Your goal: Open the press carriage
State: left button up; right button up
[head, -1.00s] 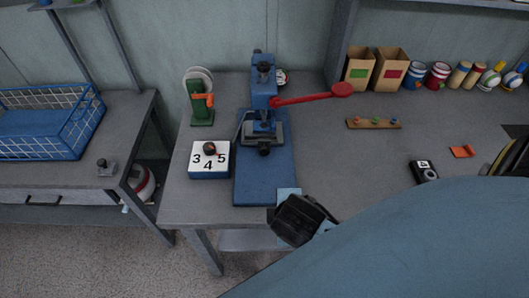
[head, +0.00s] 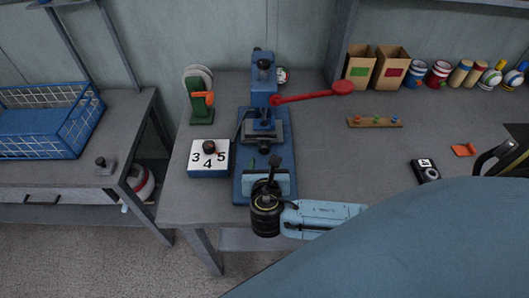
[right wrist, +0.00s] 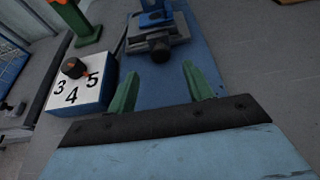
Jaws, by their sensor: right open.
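The blue press (head: 263,90) stands on a blue base plate, with a red lever (head: 315,96) reaching right. Its grey carriage (head: 263,133) sits low on the press with a dark round knob (head: 264,149) at its front. The carriage (right wrist: 160,36) and knob (right wrist: 160,52) also show in the right wrist view. My right gripper (head: 268,172) is over the front of the base plate, in front of the knob. Its green fingers (right wrist: 160,72) are apart and empty, pointing at the knob, which lies just beyond the tips. My left gripper is not in view.
A white-topped box with numbers and a dial (head: 208,158) stands left of the base plate. A green stand with an orange part (head: 202,98) is behind it. A peg board (head: 374,122) and a black device (head: 424,171) lie right. The bench right of the press is mostly clear.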

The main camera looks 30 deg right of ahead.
aim_at(264, 150)
jog(key=b+x, duration=0.1)
jog(key=x, duration=0.6)
jog(key=shift+w+d+f, duration=0.1)
jog(key=shift+w+f, duration=0.05)
grip_shut()
